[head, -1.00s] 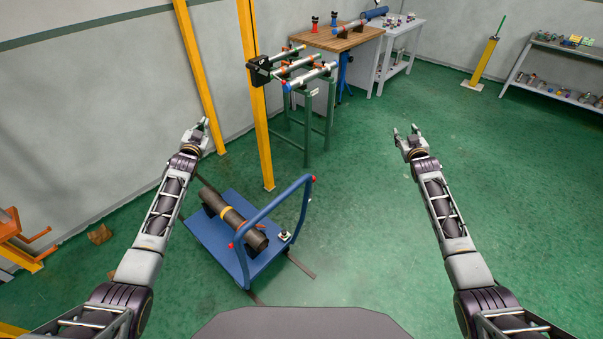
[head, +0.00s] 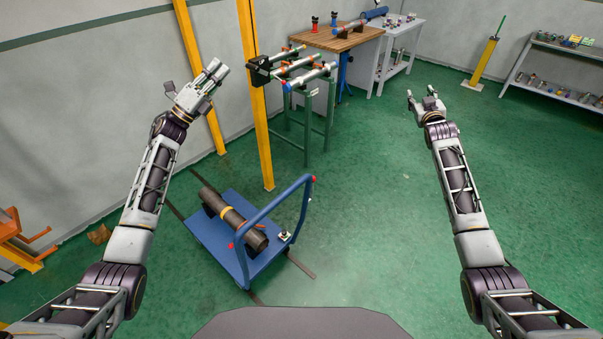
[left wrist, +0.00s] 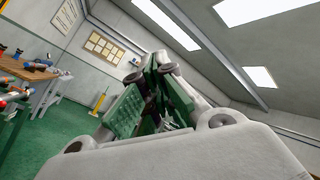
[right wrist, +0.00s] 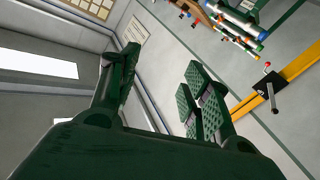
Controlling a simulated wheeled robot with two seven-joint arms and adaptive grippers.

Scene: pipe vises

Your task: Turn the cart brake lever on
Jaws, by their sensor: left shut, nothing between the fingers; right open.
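The blue cart (head: 215,243) stands on the floor in the lower middle of the head view, with its curved push handle (head: 263,212) toward me. A small pale and dark fitting (head: 285,236) sits at the deck's right corner by the handle; it may be the brake lever, but it is too small to read its position. My left gripper (head: 220,71) is shut and empty, raised at the upper left, well away from the cart. Its fingers meet in the left wrist view (left wrist: 160,85). My right gripper (head: 423,93) is open and empty, far right of the cart; its fingers stand apart in the right wrist view (right wrist: 160,85).
A dark pipe (head: 232,218) with a yellow band lies on the cart. A yellow post (head: 256,120) and a green stand (head: 306,115) holding several pipes are behind it. A wooden bench (head: 325,38) is further back. Green floor is clear right of the cart.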

